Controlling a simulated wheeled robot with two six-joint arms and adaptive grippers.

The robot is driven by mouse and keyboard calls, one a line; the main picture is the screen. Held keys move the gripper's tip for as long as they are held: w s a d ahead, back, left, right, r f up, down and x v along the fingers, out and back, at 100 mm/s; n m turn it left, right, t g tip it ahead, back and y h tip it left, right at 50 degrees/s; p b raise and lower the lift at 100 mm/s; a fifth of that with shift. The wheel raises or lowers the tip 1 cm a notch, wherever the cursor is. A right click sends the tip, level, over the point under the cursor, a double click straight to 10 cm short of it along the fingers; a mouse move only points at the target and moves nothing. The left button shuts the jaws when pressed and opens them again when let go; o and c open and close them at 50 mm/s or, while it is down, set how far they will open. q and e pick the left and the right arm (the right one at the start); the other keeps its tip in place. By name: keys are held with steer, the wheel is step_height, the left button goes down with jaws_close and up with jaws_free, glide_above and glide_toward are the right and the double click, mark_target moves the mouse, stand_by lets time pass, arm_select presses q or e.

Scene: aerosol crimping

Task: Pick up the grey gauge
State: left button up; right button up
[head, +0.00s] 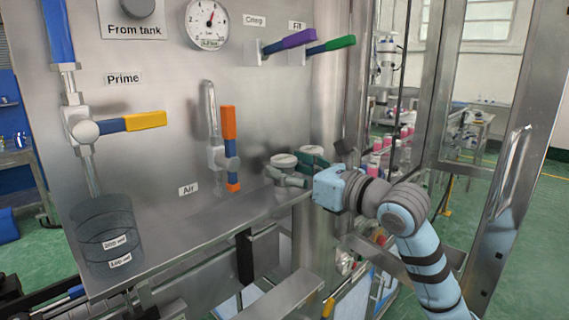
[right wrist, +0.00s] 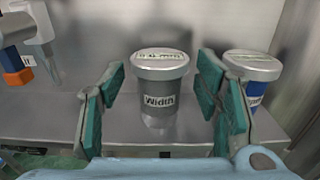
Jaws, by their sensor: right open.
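The grey gauge (right wrist: 161,88), a round canister with a lighter lid and a "Width" label, stands upright on the steel shelf in the right wrist view. Its pale lid also shows in the head view (head: 284,160), with its body partly hidden by my gripper. My right gripper (head: 297,170) is open. In the right wrist view its teal finger pads stand on either side of the gauge, with gaps showing; I cannot tell how far the fingertips reach along it. My left gripper is not in view.
The Air valve's orange-blue handle (head: 230,150) is to the left. The shelf (head: 200,225) between is clear.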

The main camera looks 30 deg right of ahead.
steer(key=shift+x, duration=1.1)
steer(key=shift+s, duration=0.25)
steer(key=c, duration=0.8)
steer(key=shift+f, duration=0.1)
steer(key=c, duration=0.4)
